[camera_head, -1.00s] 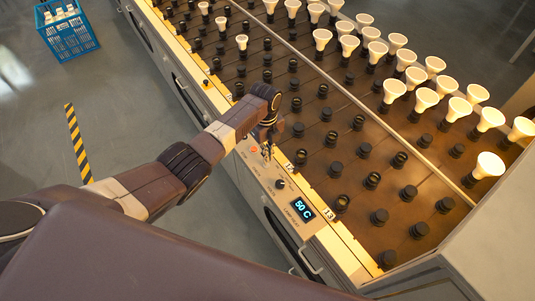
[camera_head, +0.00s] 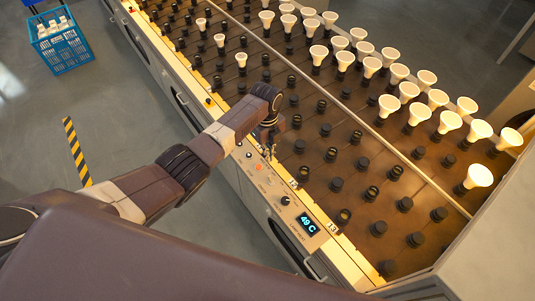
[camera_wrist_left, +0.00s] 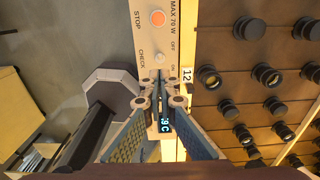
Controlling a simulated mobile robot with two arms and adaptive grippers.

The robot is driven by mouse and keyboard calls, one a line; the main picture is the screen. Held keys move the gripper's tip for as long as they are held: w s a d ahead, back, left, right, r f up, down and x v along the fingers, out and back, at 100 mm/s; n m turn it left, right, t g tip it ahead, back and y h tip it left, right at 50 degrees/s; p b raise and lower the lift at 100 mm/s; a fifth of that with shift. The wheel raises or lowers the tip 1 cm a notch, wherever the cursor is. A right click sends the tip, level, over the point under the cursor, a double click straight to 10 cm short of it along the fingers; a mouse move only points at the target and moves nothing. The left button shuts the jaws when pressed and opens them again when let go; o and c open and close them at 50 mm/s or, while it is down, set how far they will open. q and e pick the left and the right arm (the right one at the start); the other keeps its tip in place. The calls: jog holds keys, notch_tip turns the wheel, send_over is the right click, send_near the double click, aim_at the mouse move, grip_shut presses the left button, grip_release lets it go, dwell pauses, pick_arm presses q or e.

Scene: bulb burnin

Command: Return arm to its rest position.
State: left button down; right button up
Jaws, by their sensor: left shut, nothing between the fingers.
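My left arm comes in from the left in the head view. Its gripper (camera_head: 268,154) hangs over the control panel (camera_head: 266,179) on the front edge of the burn-in rack. In the left wrist view the gripper (camera_wrist_left: 159,88) is shut with its fingertips together and nothing between them. The fingertips are over the panel, just below a small knob (camera_wrist_left: 159,59) and the orange STOP button (camera_wrist_left: 157,18). The display (camera_head: 308,224) reads 49 C in the head view. My right gripper is in neither view.
The rack top (camera_head: 320,180) carries rows of black sockets, several holding lit white bulbs (camera_head: 479,177) toward the back and right. A blue crate (camera_head: 66,52) with white items stands on the floor at upper left. A yellow-black floor strip (camera_head: 76,150) lies left of the rack.

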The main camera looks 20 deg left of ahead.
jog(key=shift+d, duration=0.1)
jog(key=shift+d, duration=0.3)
